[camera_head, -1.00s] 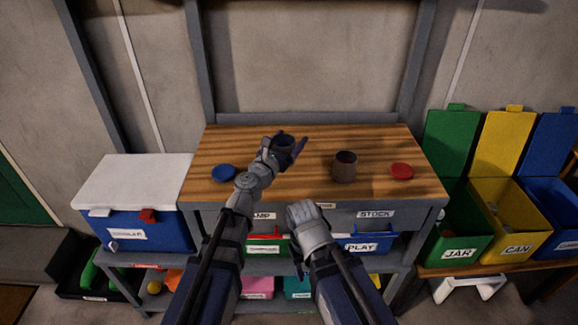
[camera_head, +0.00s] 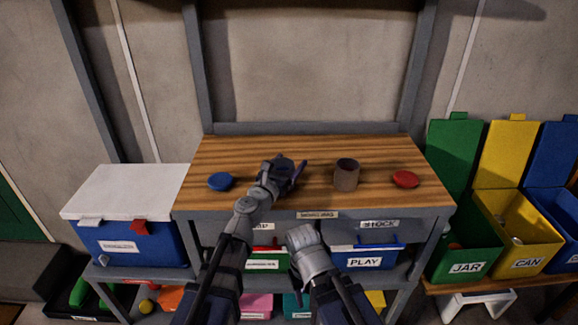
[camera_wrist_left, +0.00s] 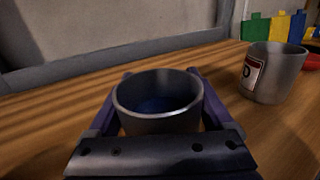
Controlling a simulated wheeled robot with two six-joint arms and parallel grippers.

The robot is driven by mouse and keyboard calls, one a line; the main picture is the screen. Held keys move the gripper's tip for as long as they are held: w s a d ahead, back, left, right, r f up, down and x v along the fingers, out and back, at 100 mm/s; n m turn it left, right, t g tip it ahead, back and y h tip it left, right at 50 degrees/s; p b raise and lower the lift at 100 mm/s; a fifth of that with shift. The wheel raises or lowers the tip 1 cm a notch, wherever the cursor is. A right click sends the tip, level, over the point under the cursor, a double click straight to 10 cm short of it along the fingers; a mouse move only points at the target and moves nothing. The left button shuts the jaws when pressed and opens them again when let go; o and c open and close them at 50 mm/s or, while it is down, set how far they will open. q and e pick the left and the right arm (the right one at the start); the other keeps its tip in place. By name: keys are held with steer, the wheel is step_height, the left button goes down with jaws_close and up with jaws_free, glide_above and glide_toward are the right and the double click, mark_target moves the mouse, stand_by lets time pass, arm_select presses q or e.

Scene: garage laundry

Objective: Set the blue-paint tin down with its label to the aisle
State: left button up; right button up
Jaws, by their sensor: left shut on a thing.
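My left gripper (camera_head: 285,170) is shut on a tin, the one with blue inside. In the left wrist view the grey tin (camera_wrist_left: 158,122) sits upright between my two fingers, and its blue inside shows through the open top. It is low over the wooden bench top; whether its base touches is hidden. Its label does not show. A second grey-brown tin (camera_head: 346,176) stands to the right on the bench, apart from my gripper. In the left wrist view this tin (camera_wrist_left: 282,84) bears a red and white label. My right gripper (camera_head: 306,238) is in front of the bench; its fingers are unclear.
The wooden bench top (camera_head: 240,155) has free room behind the tins. A blue lid (camera_head: 221,181) lies at left and a red lid (camera_head: 405,179) at right. A blue cooler with a white top (camera_head: 130,192) stands left. Labelled bins (camera_head: 468,250) stand right.

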arm_select(q)
steer(key=shift+f, duration=0.15)
steer(key=o, duration=1.3)
arm_select(e)
steer(key=shift+f, duration=0.15)
